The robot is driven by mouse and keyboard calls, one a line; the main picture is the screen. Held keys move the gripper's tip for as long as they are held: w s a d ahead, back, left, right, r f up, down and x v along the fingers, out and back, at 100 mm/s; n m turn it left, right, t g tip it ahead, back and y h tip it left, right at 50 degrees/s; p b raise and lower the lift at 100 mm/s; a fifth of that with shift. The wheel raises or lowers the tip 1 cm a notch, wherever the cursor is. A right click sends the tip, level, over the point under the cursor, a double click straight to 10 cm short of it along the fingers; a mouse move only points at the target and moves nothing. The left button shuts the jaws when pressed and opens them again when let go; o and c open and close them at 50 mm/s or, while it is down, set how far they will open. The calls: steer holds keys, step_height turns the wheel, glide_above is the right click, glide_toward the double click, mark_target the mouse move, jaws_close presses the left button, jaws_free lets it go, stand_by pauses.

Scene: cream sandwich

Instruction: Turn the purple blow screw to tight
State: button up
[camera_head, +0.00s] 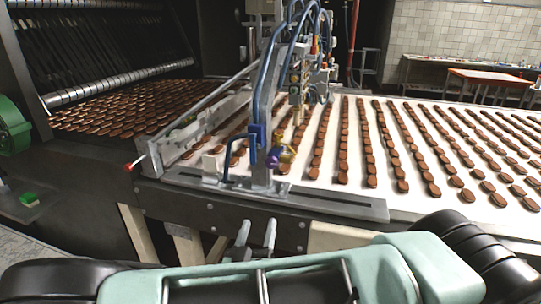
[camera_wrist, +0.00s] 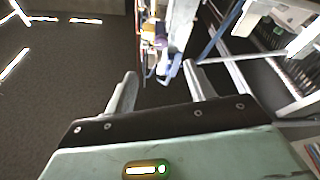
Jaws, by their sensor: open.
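The purple screw (camera_head: 287,154) is a small purple knob beside a yellow part, low on the machine's upright post above the conveyor's near edge. In the wrist view a small purple part (camera_wrist: 160,42) shows past the fingers, near the top middle. My gripper (camera_head: 256,236) is in front of the machine's front rail, below and nearer than the screw. In the wrist view my gripper (camera_wrist: 161,80) has its two fingers apart with nothing between them. It does not touch the screw. Which way the screw is turned cannot be told.
A blue clamp handle (camera_head: 238,165) stands just left of the screw, with blue hoses (camera_head: 268,70) above. The white conveyor (camera_head: 420,215) carries rows of brown biscuits to the right. A red-tipped lever (camera_head: 129,167) sticks out at the left.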

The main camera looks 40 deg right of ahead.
steer(key=t, duration=0.1)
steer(key=p, duration=0.8)
glide_toward(271, 165)
steer(key=x, duration=0.7)
steer(key=shift+w+d+r, duration=0.2)
steer(key=shift+r, duration=0.1)
steer(key=shift+w+d, duration=0.25)
steer(key=shift+w, duration=0.05)
steer(key=c, duration=1)
